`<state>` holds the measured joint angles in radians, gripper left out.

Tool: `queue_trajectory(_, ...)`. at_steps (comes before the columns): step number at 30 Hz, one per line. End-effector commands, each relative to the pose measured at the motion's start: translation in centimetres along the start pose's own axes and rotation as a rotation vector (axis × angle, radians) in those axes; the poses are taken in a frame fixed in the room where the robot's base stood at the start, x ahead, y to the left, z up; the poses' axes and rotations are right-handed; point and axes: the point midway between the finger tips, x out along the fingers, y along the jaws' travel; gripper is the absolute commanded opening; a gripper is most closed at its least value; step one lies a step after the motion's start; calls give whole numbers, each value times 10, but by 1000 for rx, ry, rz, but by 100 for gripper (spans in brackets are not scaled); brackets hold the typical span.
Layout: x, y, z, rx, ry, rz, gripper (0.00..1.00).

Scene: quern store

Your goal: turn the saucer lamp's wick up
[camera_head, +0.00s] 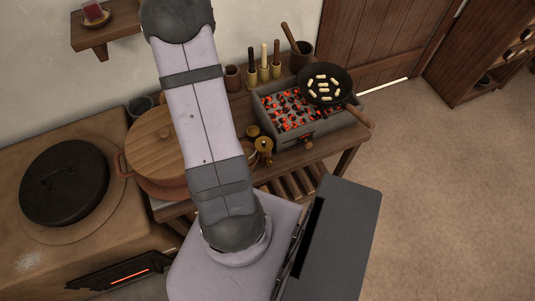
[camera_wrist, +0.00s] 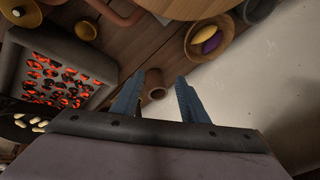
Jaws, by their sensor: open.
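A small brass piece (camera_head: 264,145) with a rounded dish shape, which looks like the saucer lamp, stands on the wooden bench left of the coal trough. In the wrist view a brass round shape (camera_wrist: 22,12), cut by the top edge, seems to be the same thing. I cannot make out its wick or any knob. My gripper (camera_wrist: 159,78) is open and empty, well to the right of the brass shape in the wrist view. A brown cup (camera_wrist: 154,86) shows between its fingers. The gripper is not visible in the head view.
The trough of glowing coals (camera_head: 283,111) carries a pan (camera_head: 344,91) with its handle sticking out. A smaller brass cup (camera_wrist: 86,31) stands near the brass shape. A bowl (camera_wrist: 191,48) holds yellow and purple things. A wooden lid (camera_head: 150,140) covers a wide vessel.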

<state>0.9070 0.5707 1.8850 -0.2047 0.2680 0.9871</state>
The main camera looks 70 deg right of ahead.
Motion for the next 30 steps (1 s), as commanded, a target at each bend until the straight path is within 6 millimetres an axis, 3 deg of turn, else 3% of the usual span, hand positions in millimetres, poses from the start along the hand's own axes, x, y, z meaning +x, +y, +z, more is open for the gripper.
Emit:
queue_trajectory(1,5,26,0,122,-24,42,40)
queue_trajectory(3,9,59,3,303,-58,101,40)
queue_trajectory(12,8,174,42,1082,-180,357,40)
queue_trajectory(18,0,226,76,1611,-223,526,40)
queue_trajectory(21,4,251,82,1869,-188,581,40)
queue_trajectory(24,9,268,82,2039,-136,599,40)
queue_trajectory(30,13,288,78,2220,-63,604,40)
